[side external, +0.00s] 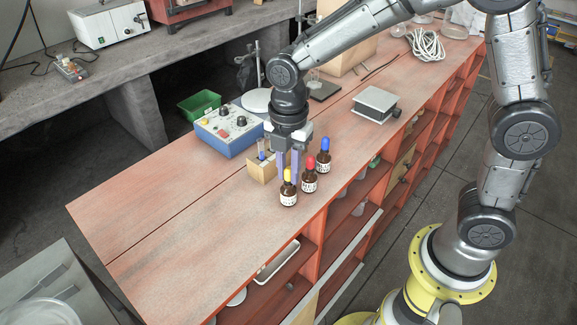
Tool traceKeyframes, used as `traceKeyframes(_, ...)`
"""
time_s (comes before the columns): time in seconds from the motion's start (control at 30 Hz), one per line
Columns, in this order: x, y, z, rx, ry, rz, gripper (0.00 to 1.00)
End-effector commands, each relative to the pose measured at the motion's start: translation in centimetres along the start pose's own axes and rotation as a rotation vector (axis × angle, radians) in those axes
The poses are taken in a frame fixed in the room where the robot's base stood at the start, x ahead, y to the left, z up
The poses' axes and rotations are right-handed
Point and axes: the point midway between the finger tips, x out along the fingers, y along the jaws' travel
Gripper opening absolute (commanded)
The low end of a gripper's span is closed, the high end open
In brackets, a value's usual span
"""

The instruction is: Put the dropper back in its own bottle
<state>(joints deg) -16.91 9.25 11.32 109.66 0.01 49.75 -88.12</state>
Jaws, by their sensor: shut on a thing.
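My gripper (288,174) points straight down over the front of the bench, with its two purple fingers on either side of a yellow dropper bulb (287,175). It is shut on the yellow-bulbed dropper. Directly below is a brown bottle with a white label (288,198). The bulb appears upright at the bottle's mouth; I cannot tell how far the dropper is in, and its glass tube is not visible. Beside it to the right stand a brown bottle with a red bulb (309,178) and, farther back, one with a blue bulb (324,157).
A small wooden block (262,170) holding a blue-topped item is just left of my gripper. Behind it is a blue instrument box (230,134) with knobs. A grey plate stand (376,102) is farther right. The bench's left part is clear; its front edge is close to the bottles.

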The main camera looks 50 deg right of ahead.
Motion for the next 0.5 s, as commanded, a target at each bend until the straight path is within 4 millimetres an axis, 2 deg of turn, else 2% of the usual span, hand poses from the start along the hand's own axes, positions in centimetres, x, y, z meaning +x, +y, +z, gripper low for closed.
traceKeyframes(0.17,0.02,-0.01,0.0,0.0,0.0,-0.001,0.09)
traceKeyframes(0.2,0.02,-0.01,0.0,0.0,0.0,-0.001,0.27)
traceKeyframes(0.37,0.01,-0.01,0.0,0.0,0.0,-0.001,0.56)
traceKeyframes(0.5,0.01,-0.01,0.0,0.0,0.0,-0.001,0.57)
